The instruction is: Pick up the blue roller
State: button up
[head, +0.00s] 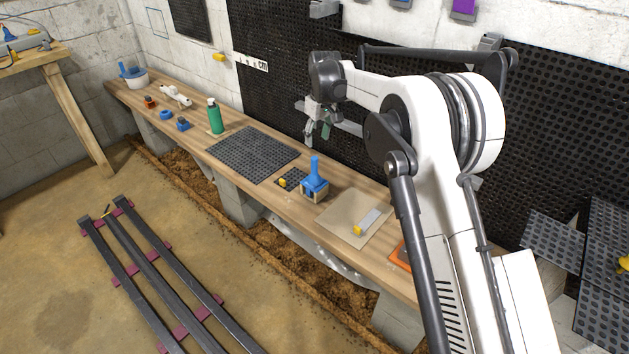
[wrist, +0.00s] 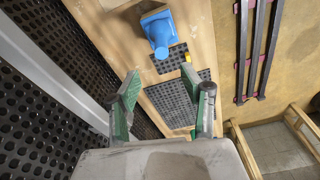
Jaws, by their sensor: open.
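The blue roller (head: 315,179) stands on the wooden bench with its handle pointing up, on what looks like a small wooden block. In the wrist view the blue roller (wrist: 158,30) is near the top, beyond my fingertips. My gripper (head: 318,130) is above the bench, near the wall and higher than the roller. In the wrist view my gripper (wrist: 168,88) has its two green-padded fingers spread with nothing between them. The gripper is apart from the roller.
A black dimpled membrane sheet (head: 253,154) lies left of the roller, with a small dimpled piece and yellow tool (head: 283,182) beside it. A beige board with a scraper (head: 365,221) lies to the right. A green bottle (head: 215,117) stands further left. Dimpled membrane (head: 270,65) covers the wall behind.

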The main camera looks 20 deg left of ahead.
aim_at(314, 158)
jog(key=shift+a+f, duration=0.3)
jog(key=shift+f, duration=0.4)
jog(key=f, duration=0.2)
jog(key=f+b, duration=0.1)
jog(key=f, duration=0.2)
jog(key=f+b, duration=0.1)
jog(key=f, duration=0.2)
jog(key=shift+w+a, duration=0.25)
jog(key=shift+a, duration=0.15)
jog(key=shift+f+b, duration=1.05)
jog(key=shift+f, duration=1.6)
jog(key=shift+c, duration=0.5)
jog(key=shift+r, duration=0.1)
grip_shut()
